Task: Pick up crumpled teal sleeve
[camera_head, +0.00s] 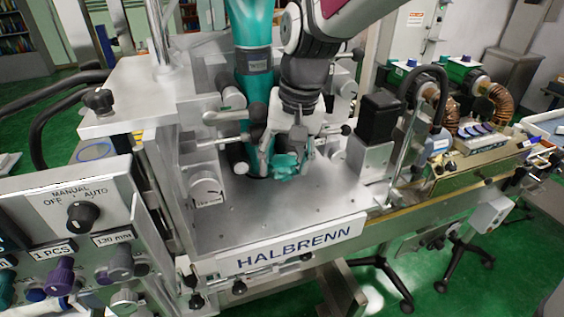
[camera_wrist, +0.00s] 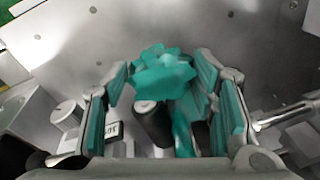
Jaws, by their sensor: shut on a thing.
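The crumpled teal sleeve (camera_head: 286,164) is a bunched, faceted piece low over the metal plate of the machine. In the wrist view the sleeve (camera_wrist: 163,73) sits between the fingertips, with a teal strip hanging below it towards the palm. My gripper (camera_head: 290,150) points down and is shut on the sleeve. In the wrist view my gripper (camera_wrist: 164,80) shows teal pads on both sides of it. I cannot tell whether the sleeve touches the plate.
A tall teal column (camera_head: 253,75) stands close to the left of my gripper. A dark cylinder (camera_wrist: 152,122) is near the fingers. A control panel (camera_head: 75,225) is at left, a conveyor (camera_head: 470,172) at right. The front of the metal plate (camera_head: 275,215) is bare.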

